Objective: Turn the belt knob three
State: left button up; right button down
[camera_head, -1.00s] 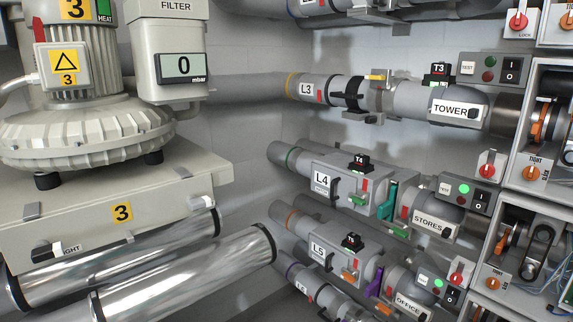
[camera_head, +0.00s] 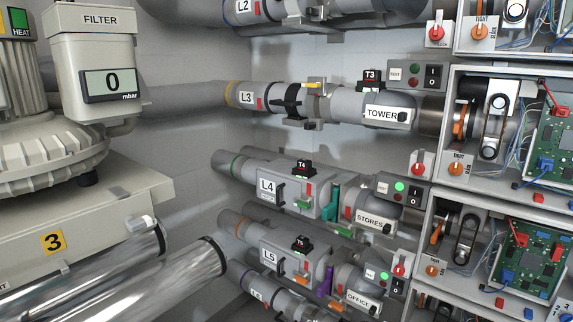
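Knobs on the belt boxes at the right are orange with TIGHT labels. The one in the TOWER row, line L3, is an orange knob (camera_head: 456,168) at the lower left corner of its open belt box (camera_head: 449,120). An orange belt part (camera_head: 459,118) and a dark belt with round pulleys (camera_head: 493,117) show inside the box. No number three is readable on the knob. Another orange knob (camera_head: 480,32) is in the box above, and another (camera_head: 432,270) in the box below. Neither of my grippers is in view.
Red switch knobs (camera_head: 418,170) sit left of the boxes. Green circuit boards (camera_head: 556,143) with loose wires fill the boxes' right side. Pipes L3 (camera_head: 350,103), L4 and L5 run along the wall.

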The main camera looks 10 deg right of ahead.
aim_at(456, 168)
jog(key=z, duration=1.25)
